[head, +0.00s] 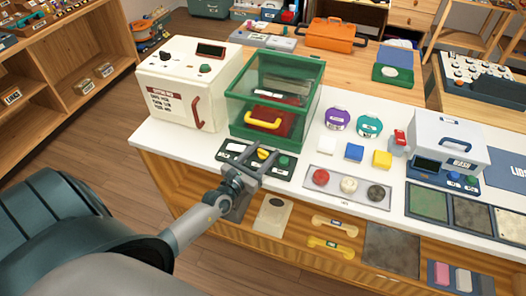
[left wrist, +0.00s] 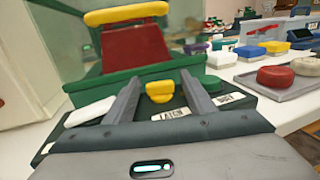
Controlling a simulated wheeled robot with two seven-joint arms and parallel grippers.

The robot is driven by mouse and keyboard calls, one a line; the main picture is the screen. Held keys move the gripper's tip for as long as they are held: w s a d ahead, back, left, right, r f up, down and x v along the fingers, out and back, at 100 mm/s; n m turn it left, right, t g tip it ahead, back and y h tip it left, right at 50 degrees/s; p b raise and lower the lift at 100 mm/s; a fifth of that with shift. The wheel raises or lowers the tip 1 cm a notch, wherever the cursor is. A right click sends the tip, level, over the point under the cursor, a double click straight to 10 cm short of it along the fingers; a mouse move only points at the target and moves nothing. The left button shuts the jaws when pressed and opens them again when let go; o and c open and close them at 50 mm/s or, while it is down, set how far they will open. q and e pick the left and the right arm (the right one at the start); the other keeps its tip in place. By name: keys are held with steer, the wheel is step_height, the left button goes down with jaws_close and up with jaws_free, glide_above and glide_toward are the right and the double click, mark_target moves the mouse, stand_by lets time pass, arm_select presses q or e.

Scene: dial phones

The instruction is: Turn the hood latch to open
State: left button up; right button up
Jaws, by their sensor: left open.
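The hood is a clear green box (head: 275,92) with a yellow handle on its red front, which also shows in the left wrist view (left wrist: 137,42). A dark panel (head: 226,158) lies in front of it. On the panel is a small yellow knob (left wrist: 160,91) above a label that seems to read "LATCH" (left wrist: 172,115); I take it as the hood latch. My left gripper (head: 259,157) reaches over the panel. In the left wrist view its open fingers (left wrist: 160,82) stand on either side of the yellow knob, with visible gaps. My right gripper is not in view.
On the panel, a white part (left wrist: 90,112) is left of the knob and a green button (head: 283,161) right of it. A white machine (head: 170,100) stands left of the hood. A tray with round buttons (head: 335,196) lies to the right.

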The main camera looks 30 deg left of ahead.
arm_select(q)
steer(key=c, duration=1)
steer(key=shift+r+n+y+p, duration=0.25)
steer(key=shift+n+y+p, duration=0.55)
steer(key=shift+y+p, duration=0.45)
steer(key=shift+c, duration=0.2)
steer(key=shift+n+y+p, duration=0.4)
steer(key=shift+n+y, duration=0.1)
steer(key=shift+y, duration=0.15)
steer(key=shift+f+n+g+y, duration=0.15)
steer(key=shift+n+g+y, duration=0.15)
steer(key=shift+y, duration=0.2)
steer(key=o, duration=1)
steer(key=shift+o, duration=0.2)
steer(key=shift+s+f, duration=0.1)
steer(key=shift+s, duration=0.05)
